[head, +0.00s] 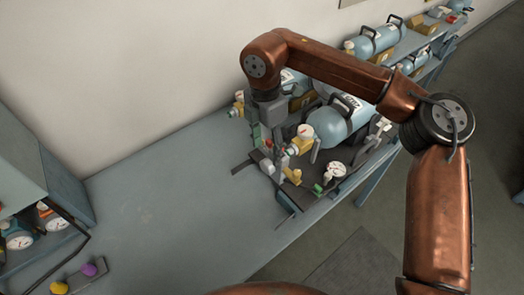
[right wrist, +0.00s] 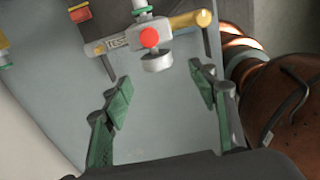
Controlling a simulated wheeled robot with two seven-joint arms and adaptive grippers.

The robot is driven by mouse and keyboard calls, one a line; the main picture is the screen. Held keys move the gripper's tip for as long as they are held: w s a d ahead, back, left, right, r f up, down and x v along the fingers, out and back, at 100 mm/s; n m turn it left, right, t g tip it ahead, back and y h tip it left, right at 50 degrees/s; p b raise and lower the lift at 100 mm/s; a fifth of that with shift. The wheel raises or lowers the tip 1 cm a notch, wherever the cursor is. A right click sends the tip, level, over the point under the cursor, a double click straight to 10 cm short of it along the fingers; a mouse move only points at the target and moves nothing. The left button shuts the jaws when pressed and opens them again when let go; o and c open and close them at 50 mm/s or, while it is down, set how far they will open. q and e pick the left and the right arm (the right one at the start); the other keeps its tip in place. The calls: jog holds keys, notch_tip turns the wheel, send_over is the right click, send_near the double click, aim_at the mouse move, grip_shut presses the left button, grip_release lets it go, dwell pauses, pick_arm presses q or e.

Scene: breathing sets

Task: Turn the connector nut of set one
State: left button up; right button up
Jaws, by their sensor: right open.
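The nearest breathing set, with a light blue cylinder (head: 338,122), lies on a dark board on the bench. At its left end are yellow and grey fittings and a gauge (head: 305,131). My right gripper (head: 262,138) points down beside these fittings. In the right wrist view the green-padded fingers (right wrist: 162,90) are wide apart with nothing between them. Beyond the fingertips is a block marked TEST (right wrist: 118,43), with a red knob (right wrist: 150,37) and a round grey metal piece (right wrist: 157,61). I cannot tell whether this piece is the connector nut. My left gripper is out of view.
A second gauge (head: 336,170) is near the board's front. A shelf unit (head: 40,170) with gauges stands at left. The bench (head: 170,205) between is mostly clear. The wall is close behind.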

aim_at(266, 161)
jog(key=shift+w+d+f, duration=0.1)
jog(key=shift+w+f, duration=0.1)
jog(key=f, duration=0.2)
jog(key=f+b, duration=0.1)
jog(key=shift+s+f, duration=0.25)
jog(key=shift+f, duration=0.05)
jog(key=shift+a+f, duration=0.2)
jog(key=shift+f, duration=1)
jog(key=shift+f+b, duration=0.3)
jog(key=shift+f, duration=0.25)
jog(key=c, duration=1.2)
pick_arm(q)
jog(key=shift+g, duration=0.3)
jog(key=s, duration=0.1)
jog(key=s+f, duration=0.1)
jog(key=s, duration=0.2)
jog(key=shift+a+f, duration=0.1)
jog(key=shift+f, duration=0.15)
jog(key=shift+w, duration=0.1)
